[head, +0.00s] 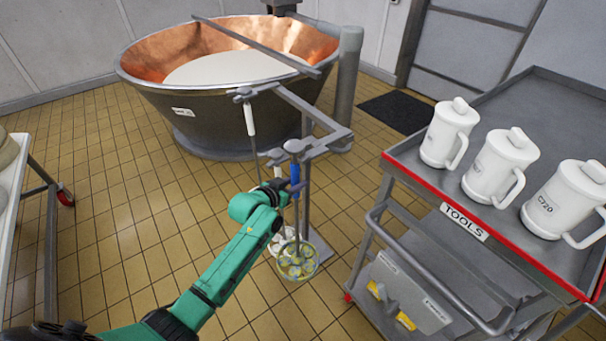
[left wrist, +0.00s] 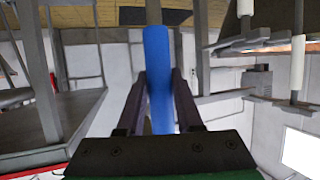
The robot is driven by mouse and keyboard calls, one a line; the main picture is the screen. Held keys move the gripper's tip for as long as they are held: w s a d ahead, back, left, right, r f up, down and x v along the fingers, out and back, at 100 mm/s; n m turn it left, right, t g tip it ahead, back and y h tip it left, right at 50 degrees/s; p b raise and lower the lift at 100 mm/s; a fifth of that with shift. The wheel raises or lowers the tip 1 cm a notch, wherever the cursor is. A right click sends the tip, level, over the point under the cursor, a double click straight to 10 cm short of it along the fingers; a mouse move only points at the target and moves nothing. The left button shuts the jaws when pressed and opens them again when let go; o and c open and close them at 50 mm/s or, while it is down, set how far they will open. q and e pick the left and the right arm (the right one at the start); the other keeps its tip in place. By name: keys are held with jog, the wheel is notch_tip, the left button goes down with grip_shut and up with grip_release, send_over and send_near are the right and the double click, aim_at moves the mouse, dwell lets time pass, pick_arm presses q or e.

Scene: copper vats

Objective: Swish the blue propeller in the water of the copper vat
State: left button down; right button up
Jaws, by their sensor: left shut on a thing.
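The blue propeller is a long tool with a blue handle (head: 295,170), a thin shaft and a round, wheel-like head (head: 297,262) low near the floor. Its top is at the front arm of a grey rack (head: 325,141); it appears to hang there upright. My left gripper (head: 292,187) is shut on the blue handle, just below the rack arm. In the left wrist view the blue handle (left wrist: 158,75) stands between the two fingers (left wrist: 158,105). The copper vat (head: 150,90) stands behind the rack, holding pale, whitish liquid (head: 235,68). My right gripper is not in view.
A white-handled tool (head: 250,120) hangs on the rack's left arm. A tool cart (head: 400,165) with white jugs (head: 500,160) stands at the right. A grey bar (head: 255,45) crosses the vat. A table (head: 12,185) is at the left edge. Tiled floor is open at left.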

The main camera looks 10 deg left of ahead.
pick_arm(q)
jog(key=shift+s+a+r+p, duration=0.15)
jog(key=shift+s+a+p, duration=0.2)
jog(key=shift+s+a, duration=0.35)
jog(key=s+a+p, duration=0.4)
jog(key=s+a, duration=0.1)
jog(key=s, duration=0.2)
jog(key=shift+a+r, duration=0.3)
jog(key=shift+r, duration=0.1)
jog(key=shift+w, duration=0.15)
